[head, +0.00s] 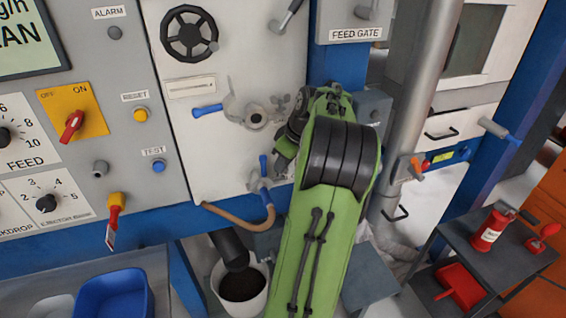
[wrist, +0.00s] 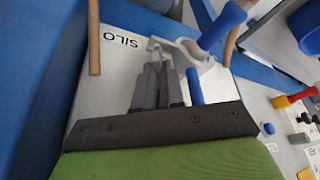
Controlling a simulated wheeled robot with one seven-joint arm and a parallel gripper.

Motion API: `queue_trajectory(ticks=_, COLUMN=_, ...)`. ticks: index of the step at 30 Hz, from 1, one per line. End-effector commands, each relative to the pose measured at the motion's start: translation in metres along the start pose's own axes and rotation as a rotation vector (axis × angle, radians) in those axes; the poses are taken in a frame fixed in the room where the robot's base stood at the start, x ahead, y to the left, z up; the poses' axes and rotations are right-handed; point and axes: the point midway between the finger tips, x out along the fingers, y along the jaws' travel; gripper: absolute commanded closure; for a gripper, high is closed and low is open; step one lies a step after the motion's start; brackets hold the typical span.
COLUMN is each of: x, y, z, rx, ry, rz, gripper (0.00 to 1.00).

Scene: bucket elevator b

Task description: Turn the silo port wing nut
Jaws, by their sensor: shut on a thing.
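The silo port shows in the wrist view as pale grey metal fittings beside a panel lettered SILO (wrist: 122,41). My gripper (wrist: 157,72) reaches in among these fittings with its grey fingers close together. It is shut on the wing nut (wrist: 157,44), a small pale metal part at the fingertips, mostly hidden by the fingers. A blue handle (wrist: 222,25) sits close to the right of the fingers. In the head view my green arm covers the fingers and the wing nut.
A metal port with a blue lever (head: 207,110) is left of my arm in the head view. A blue-handled valve (head: 265,170) and brown hose (head: 240,218) are below it. A bucket (head: 258,300) stands at the bottom. A side table (head: 475,262) is at right.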

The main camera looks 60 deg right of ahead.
Motion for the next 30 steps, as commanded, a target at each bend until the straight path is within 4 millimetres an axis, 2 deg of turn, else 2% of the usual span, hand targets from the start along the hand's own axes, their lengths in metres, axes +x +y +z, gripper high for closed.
queue_trajectory(ticks=21, x=0.0, y=-0.0042, z=-0.0025, rx=0.544, ry=0.002, rz=0.228, gripper=1.0)
queue_trajectory(ticks=30, x=0.0002, y=-0.0044, z=-0.0026, rx=0.707, ry=0.002, rz=0.295, gripper=1.0)
